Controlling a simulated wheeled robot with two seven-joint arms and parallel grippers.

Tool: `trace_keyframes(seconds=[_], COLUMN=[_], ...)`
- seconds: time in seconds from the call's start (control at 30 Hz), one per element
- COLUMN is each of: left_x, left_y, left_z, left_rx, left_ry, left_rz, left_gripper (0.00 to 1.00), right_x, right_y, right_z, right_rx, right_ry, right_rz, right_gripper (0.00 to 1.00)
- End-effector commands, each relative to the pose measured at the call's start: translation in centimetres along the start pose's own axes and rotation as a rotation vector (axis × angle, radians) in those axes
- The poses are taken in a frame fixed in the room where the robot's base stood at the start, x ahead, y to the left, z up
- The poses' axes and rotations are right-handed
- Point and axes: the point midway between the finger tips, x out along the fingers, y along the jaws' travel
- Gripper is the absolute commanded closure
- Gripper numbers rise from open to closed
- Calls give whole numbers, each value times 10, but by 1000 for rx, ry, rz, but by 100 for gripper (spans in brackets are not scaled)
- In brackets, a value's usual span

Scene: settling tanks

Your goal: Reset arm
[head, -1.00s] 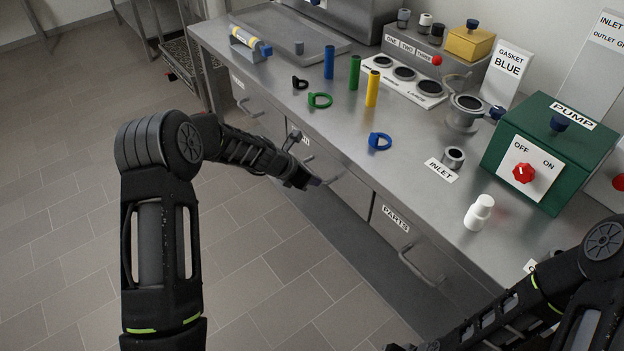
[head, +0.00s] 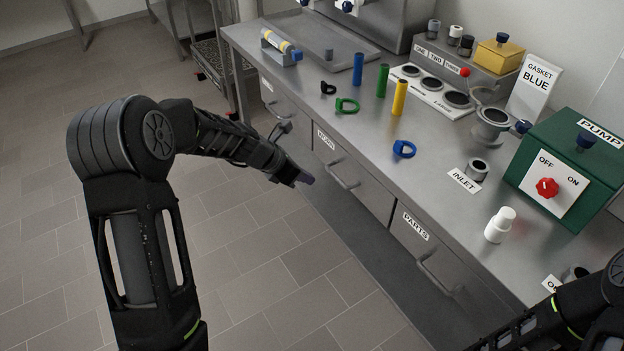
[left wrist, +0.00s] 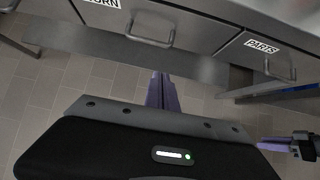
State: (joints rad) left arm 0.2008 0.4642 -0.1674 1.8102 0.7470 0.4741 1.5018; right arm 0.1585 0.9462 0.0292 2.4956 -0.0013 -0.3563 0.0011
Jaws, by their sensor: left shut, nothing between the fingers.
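My left gripper (head: 305,179) is shut and empty. It hangs in front of the bench, beside the drawer fronts and below the worktop, touching nothing that I can see. In the left wrist view its purple fingers (left wrist: 161,92) lie together, with the drawers beyond them. My right arm enters the head view at the lower right, but its gripper is out of that view. In the left wrist view, a purple fingertip of my right gripper (left wrist: 275,146) shows at the right edge; its opening is unclear.
The steel worktop (head: 330,130) holds a blue ring (head: 404,149), a green ring (head: 347,106), upright blue, green and yellow cylinders, a white bottle (head: 500,225) and the green pump box (head: 570,165). The drawers below, one marked PARTS (head: 415,226), are closed. The tiled floor at left is clear.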

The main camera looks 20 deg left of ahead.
Motion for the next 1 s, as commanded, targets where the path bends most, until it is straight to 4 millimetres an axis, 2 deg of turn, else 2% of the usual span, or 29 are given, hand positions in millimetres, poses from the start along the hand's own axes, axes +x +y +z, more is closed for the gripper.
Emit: trace_keyframes(seconds=[0.5, 0.67, 0.77, 0.87, 0.97, 1.0], left_x=[0, 0, 3, 21, 54, 66], left_y=[0, 8, 16, 2, -45, -70], left_z=[0, -1, -16, -50, -102, -123], left_rx=[8, 131, 348, 689, 1145, 1331], left_ry=[0, 7, 58, 160, 266, 287], left_rz=[0, 31, 81, 83, -9, -64], left_gripper=[100, 100, 100, 100, 100, 100], right_x=[0, 0, 0, 0, 0, 0], right_y=[0, 0, 0, 0, 0, 0], right_z=[0, 0, 0, 0, 0, 0], right_rx=[0, 0, 0, 0, 0, 0], right_ry=[0, 0, 0, 0, 0, 0], right_rz=[0, 0, 0, 0, 0, 0], right_gripper=[64, 64, 64, 64, 64, 64])
